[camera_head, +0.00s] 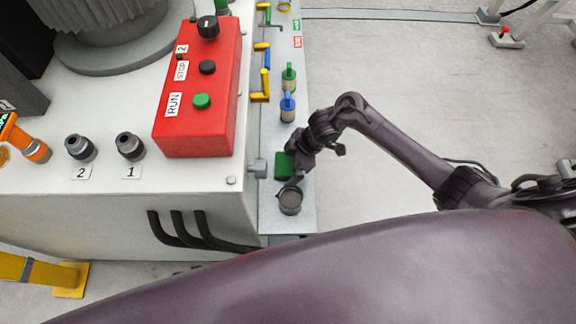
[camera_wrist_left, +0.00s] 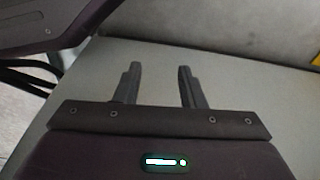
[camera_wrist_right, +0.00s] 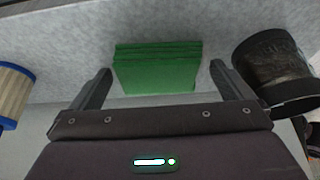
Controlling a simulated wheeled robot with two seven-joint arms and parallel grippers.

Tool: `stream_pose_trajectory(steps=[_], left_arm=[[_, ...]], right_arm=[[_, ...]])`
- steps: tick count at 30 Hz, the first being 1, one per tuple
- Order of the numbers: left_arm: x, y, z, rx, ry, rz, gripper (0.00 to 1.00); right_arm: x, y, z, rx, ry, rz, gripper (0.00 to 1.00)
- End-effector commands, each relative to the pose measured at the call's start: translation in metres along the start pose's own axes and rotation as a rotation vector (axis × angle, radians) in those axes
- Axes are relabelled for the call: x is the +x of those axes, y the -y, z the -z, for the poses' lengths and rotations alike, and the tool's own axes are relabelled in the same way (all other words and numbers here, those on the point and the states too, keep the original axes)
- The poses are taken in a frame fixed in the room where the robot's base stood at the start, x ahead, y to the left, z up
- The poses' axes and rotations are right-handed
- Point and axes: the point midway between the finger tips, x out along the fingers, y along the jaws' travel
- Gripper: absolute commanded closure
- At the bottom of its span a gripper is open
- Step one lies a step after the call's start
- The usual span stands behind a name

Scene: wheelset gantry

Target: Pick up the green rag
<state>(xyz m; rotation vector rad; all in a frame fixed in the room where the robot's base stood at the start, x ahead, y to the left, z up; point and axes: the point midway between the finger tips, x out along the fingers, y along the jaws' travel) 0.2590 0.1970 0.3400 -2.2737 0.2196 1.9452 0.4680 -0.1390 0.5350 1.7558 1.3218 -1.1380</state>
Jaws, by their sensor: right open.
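The green rag (camera_head: 283,166) is a folded stack on the narrow grey side shelf (camera_head: 270,208). It also shows in the right wrist view (camera_wrist_right: 157,72), flat-layered and between the two fingers as seen there. My right gripper (camera_head: 290,172) is open at the rag, partly covering it in the head view. I cannot tell whether the fingers touch it. My left gripper (camera_wrist_left: 159,70) is open and empty in the left wrist view, over a plain pale surface; it is hidden in the head view.
A dark round cup (camera_head: 290,201) stands close beside the rag, and near one right finger in the right wrist view (camera_wrist_right: 272,68). Blue-topped (camera_head: 288,106) and green-topped (camera_head: 289,76) items stand farther along the shelf. A red button box (camera_head: 200,90) is left. Open floor lies right.

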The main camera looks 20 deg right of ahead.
Motion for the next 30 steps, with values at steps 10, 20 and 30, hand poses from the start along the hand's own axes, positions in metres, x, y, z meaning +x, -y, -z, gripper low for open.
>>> stream_pose_trajectory(steps=[10, 20, 30], left_arm=[[0.0, 0.0, 0.0, 0.001, 0.0, 0.0, 0.64], [0.0, 0.0, -0.001, 0.001, 0.0, 0.0, 0.64], [0.011, 0.004, -0.017, -0.006, -0.003, 0.008, 0.64]], right_arm=[[-0.001, 0.0, 0.0, 0.0, 0.0, 0.0, 0.28], [-0.001, 0.0, 0.0, 0.0, 0.0, 0.0, 0.43], [-0.032, -0.002, 0.014, -0.003, -0.001, -0.004, 0.43]])
